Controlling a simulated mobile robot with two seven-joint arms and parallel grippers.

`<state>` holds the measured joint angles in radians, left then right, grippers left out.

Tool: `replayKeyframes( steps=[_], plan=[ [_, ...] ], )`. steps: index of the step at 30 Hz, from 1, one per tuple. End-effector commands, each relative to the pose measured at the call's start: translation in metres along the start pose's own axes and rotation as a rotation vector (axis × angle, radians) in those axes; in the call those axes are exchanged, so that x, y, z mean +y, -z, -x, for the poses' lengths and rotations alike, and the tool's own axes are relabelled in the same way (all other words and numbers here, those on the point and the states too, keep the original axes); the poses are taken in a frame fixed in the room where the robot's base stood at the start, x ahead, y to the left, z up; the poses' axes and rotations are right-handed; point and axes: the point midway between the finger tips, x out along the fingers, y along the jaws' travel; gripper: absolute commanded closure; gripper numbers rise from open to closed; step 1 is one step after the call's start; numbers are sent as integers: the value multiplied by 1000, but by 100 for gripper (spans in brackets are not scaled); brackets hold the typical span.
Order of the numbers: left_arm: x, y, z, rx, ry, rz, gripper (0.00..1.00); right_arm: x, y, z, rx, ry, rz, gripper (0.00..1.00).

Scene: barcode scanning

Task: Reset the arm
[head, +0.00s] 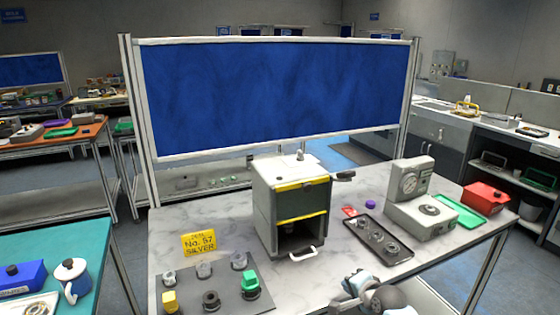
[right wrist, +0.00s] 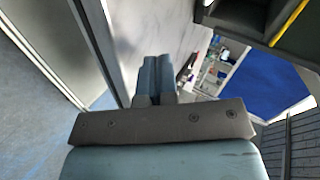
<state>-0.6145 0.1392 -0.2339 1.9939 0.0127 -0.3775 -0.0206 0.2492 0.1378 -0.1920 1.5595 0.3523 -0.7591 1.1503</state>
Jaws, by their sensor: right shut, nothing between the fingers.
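My right gripper (head: 350,290) is at the bottom edge of the head view, near the front of the marble-topped table (head: 310,285), with part of the arm cut off by the frame. In the right wrist view its two blue-grey fingers (right wrist: 155,68) lie side by side, shut with nothing between them. No object touches the gripper in either view. My left gripper and arm are not in view.
A grey box machine (head: 264,215) with an open front and handle stands mid-table. A dark tray (head: 376,240), a gauge device (head: 424,205) and a red box (head: 486,197) are right. A grey board (head: 230,295) with several small parts is front left. A blue panel (head: 270,95) stands behind.

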Motion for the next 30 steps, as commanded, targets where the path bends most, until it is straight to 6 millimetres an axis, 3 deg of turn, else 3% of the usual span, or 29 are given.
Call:
replayKeyframes(
  steps=[1,6,13,18,21,24,30],
  plan=[
    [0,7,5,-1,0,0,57,21,-15,13,0,-13,72,100],
    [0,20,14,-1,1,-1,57,88,-67,64,9,-35,399,100],
    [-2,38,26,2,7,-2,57,156,-135,158,4,-57,862,100],
    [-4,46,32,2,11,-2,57,180,-170,221,-3,-61,1135,100],
    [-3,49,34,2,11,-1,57,186,-182,244,-6,-61,1236,100],
    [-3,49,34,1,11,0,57,189,-188,255,-7,-61,1288,100],
    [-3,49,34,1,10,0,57,189,-189,257,-6,-60,1305,100]
  ],
)
